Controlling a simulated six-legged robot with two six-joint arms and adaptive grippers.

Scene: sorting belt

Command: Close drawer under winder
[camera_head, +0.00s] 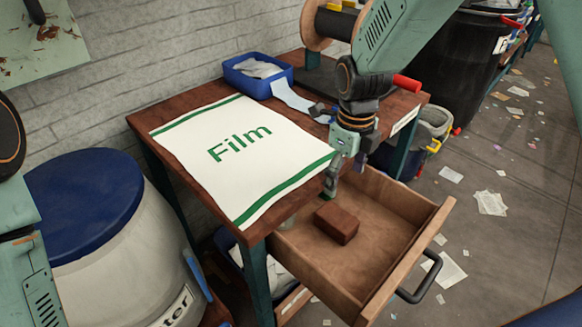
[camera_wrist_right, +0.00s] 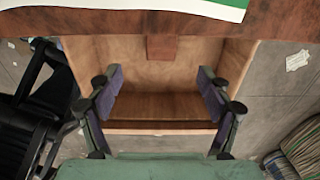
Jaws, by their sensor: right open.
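The wooden drawer (camera_head: 410,260) under the table is pulled well open, with a dark bar handle (camera_head: 421,281) on its front. A brown block (camera_head: 337,222) lies inside it. The winder, with a wooden-flanged spool (camera_head: 318,24), stands on the table top behind my right arm. My right gripper (camera_head: 345,176) is open and empty, pointing down at the inner end of the drawer beside the table edge. In the right wrist view the drawer (camera_wrist_right: 160,103) shows between and below the spread fingers, and part of the block (camera_wrist_right: 161,48) shows near the table edge. My left gripper is out of view.
A white Film sheet (camera_head: 240,150) covers much of the wooden table (camera_head: 150,127). A blue bin (camera_head: 257,77) with paper sits at the back. A white barrel with a blue lid (camera_head: 85,200) stands at left. Paper scraps litter the floor (camera_head: 490,240) right of the drawer.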

